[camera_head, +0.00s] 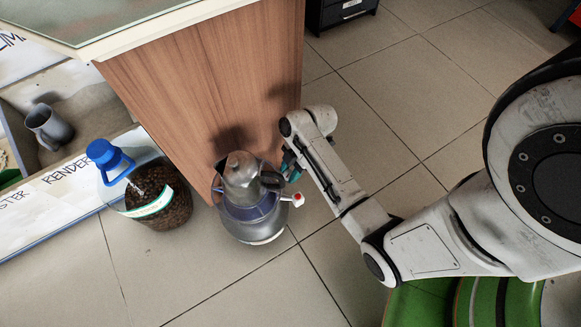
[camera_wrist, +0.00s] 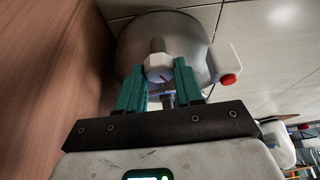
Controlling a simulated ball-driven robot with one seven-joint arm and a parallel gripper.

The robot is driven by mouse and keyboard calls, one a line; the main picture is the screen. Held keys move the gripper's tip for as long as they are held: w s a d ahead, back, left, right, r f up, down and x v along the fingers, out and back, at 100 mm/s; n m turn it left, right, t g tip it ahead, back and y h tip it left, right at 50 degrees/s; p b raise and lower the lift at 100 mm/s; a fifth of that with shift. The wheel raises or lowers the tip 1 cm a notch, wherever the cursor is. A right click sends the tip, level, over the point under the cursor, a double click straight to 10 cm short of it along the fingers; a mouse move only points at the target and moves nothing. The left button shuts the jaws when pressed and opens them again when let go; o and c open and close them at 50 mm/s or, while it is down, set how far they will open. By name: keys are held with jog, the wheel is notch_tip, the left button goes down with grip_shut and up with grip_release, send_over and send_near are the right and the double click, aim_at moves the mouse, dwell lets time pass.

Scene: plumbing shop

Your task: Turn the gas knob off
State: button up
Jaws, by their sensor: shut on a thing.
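A small grey gas canister (camera_head: 252,228) stands on the floor beside the wood-panelled counter, with a metal jug (camera_head: 242,178) on top of it. In the wrist view the canister (camera_wrist: 185,30) fills the upper middle. My gripper (camera_head: 288,168) is at the canister's right side, near the jug's handle, with its teal fingertips partly hidden in the head view. The fingers are shut on this knob.
A white fitting with a red end (camera_wrist: 229,79) sticks out right of the knob. A large bottle with a blue cap (camera_head: 160,205) stands left of the canister. The wooden counter (camera_head: 200,90) is close behind. Tiled floor is clear in front.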

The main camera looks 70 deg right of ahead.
jog(key=m+p, duration=0.2)
jog(key=p, duration=0.1)
jog(key=shift+s+a+r+t+h, duration=0.1)
jog(key=shift+s+r+t+h, duration=0.05)
jog(key=shift+r+t+h, duration=0.2)
jog(key=m+p, duration=0.2)
jog(key=m+t+h+p, duration=0.1)
jog(key=m+p, duration=0.1)
jog(key=p, duration=0.1)
jog(key=shift+a+f+m+h, duration=0.1)
jog(key=shift+m+h, duration=0.15)
jog(key=shift+m, duration=0.15)
jog(key=m+h+p, duration=0.1)
jog(key=m+p, duration=0.1)
jog(key=m, duration=0.1)
jog(key=shift+a+f+m+p, duration=0.1)
jog(key=shift+m+p, duration=0.2)
jog(key=shift+p, duration=0.1)
jog(key=shift+f+m+h+p, duration=0.15)
jog(key=shift+m+h+p, duration=0.75)
jog(key=shift+m, duration=0.7)
jog(key=o, duration=1)
